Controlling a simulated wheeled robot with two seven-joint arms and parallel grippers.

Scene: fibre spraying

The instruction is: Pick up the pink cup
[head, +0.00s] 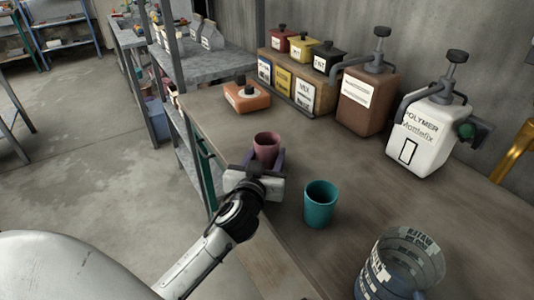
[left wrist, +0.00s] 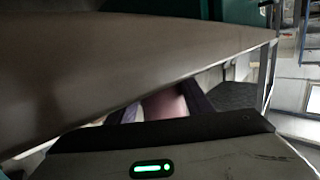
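The pink cup (head: 266,143) stands upright near the left edge of the wooden worktable in the head view. My left gripper (head: 266,160) comes in from the front, with one dark finger on each side of the cup. The gripper body hides the cup's lower part and base. In the left wrist view, part of the pink cup (left wrist: 166,104) shows between the two fingers (left wrist: 168,108). The fingers lie very close to its sides; I cannot tell whether both press on it. My right gripper is in neither view.
A teal cup (head: 320,204) stands just right of my left gripper. A clear measuring jug (head: 400,262) is at the front right. An orange container (head: 247,96) sits behind the pink cup. A brown pump bottle (head: 367,102) and a white polymer bottle (head: 425,135) stand along the wall.

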